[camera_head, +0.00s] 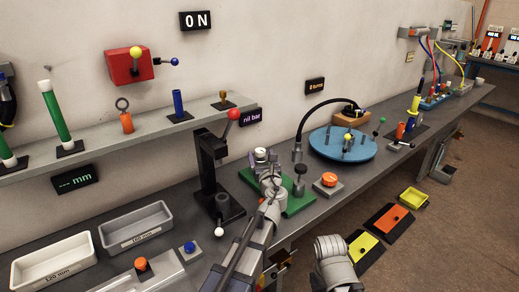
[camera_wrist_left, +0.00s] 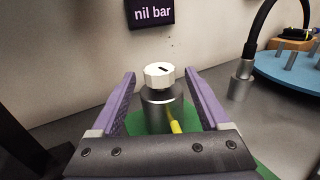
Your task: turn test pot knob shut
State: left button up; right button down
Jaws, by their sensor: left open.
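The test pot knob (camera_wrist_left: 159,75) is white and many-sided, with a short dark mark on its top. It sits on a grey metal cylinder, the test pot (camera_wrist_left: 160,106), with a yellow piece at its front. In the head view the knob (camera_head: 260,154) is small and partly crowded by my gripper. My left gripper (camera_wrist_left: 160,74) is open, its purple fingers on either side of the knob with a gap at each side. It also shows in the head view (camera_head: 268,174), at the green base (camera_head: 301,203).
A black press with a red-tipped lever (camera_head: 233,115) stands left of the pot. An orange button (camera_head: 329,179) and a blue round table (camera_head: 342,146) are to the right. A "nil bar" sign (camera_wrist_left: 152,13) is on the wall behind.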

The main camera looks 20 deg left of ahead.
aim_at(259, 148)
pick_arm(q)
jog(key=x, duration=0.5)
jog(key=shift+w+a, duration=0.1)
jog(key=shift+w, duration=0.15)
jog(key=shift+c, duration=0.2)
grip_shut()
